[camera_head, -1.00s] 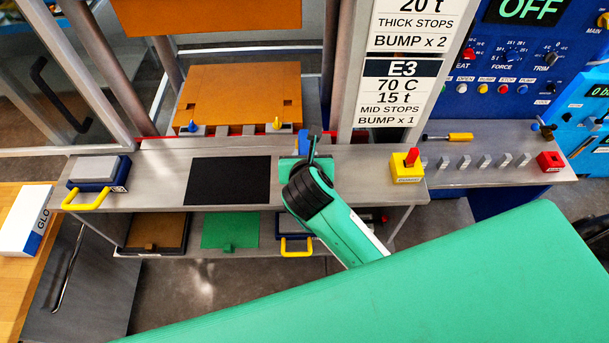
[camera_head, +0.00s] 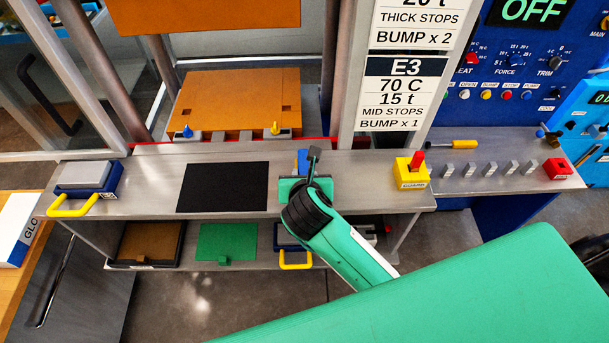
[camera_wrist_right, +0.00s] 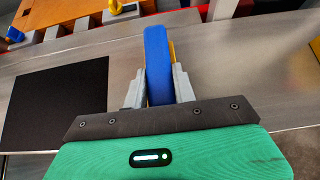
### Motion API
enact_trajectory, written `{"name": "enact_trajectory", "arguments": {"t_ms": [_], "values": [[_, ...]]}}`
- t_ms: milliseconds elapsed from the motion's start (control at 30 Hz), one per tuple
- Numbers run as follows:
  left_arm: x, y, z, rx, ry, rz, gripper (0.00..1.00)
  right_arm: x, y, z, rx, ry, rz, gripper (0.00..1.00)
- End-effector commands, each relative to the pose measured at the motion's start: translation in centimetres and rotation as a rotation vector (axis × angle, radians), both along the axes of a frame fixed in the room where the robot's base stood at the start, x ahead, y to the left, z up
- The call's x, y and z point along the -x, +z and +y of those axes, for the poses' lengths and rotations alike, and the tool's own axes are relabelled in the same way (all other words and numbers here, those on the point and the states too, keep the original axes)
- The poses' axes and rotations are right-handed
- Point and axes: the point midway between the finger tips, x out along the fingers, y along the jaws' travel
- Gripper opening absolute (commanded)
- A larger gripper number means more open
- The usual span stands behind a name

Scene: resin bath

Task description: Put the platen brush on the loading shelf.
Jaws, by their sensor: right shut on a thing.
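My right gripper (camera_wrist_right: 158,92) is shut on a blue piece, which I take to be the platen brush (camera_wrist_right: 157,62). A strip of yellow shows just behind it in the right wrist view. In the head view only a small blue part of the brush (camera_head: 303,160) shows past my right gripper (camera_head: 306,170). The loading shelf (camera_head: 350,182) is the long grey metal shelf in front of the press. The gripper and brush are over it, right of the black mat; I cannot tell if the brush touches the metal. My left gripper is not in view.
The black mat (camera_head: 223,187) lies left of the gripper. A blue block with a yellow handle (camera_head: 73,206) stands at the shelf's left end. A yellow guard box with a red knob (camera_head: 411,174) stands to the right. Bare metal lies between gripper and guard box.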

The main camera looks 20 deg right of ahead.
Motion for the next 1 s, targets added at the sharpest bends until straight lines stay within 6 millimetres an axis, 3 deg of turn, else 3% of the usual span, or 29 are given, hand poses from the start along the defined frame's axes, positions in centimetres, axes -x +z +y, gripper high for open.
{"name": "enact_trajectory", "arguments": {"t_ms": [67, 100, 200, 567, 733, 1000], "values": [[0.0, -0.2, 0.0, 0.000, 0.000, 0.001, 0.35, 0.0, -0.3, 0.0, -0.001, -0.001, 0.001, 0.00], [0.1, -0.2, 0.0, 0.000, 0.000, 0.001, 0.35, 0.0, -0.4, 0.0, 0.000, -0.001, 0.001, 0.29], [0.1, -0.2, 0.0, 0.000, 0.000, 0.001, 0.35, 0.0, -0.3, 0.0, 0.000, -0.001, 0.001, 0.49], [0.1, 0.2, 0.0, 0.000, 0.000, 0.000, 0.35, 0.0, 0.3, 0.0, 0.001, 0.001, -0.001, 0.49], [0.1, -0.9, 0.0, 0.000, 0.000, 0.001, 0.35, 1.9, 1.1, 0.7, -0.005, 0.002, -0.001, 0.49], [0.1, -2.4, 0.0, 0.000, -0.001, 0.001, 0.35, 6.6, 4.4, 2.0, -0.006, 0.000, -0.001, 0.49]]}}
